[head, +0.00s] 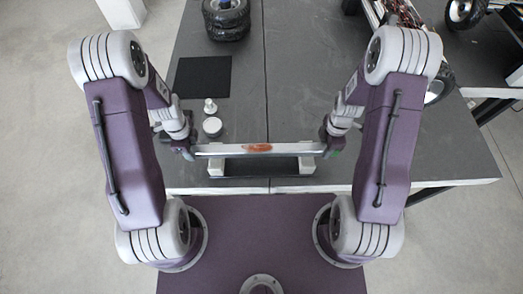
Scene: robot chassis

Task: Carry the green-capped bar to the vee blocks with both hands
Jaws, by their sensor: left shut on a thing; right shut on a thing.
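A long silvery bar (225,149) with a rusty orange patch at its middle lies crosswise in the head view. My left gripper (188,153) is shut on its left end. My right gripper (331,150) is shut on its right end, where a bit of green shows. The end caps are mostly hidden by the grippers. Two pale vee blocks, left (216,168) and right (307,166), stand on a dark base near the table's front edge. The bar is level and shows just behind or above the blocks; I cannot tell whether it touches them.
The grey table (300,95) is clear in the middle. A white round piece (212,126) and a smaller white knob (210,106) stand near my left gripper. Behind them is a black mat (204,76). Black tyres (227,20) are stacked at the back, and wheeled chassis parts (402,14) are at back right.

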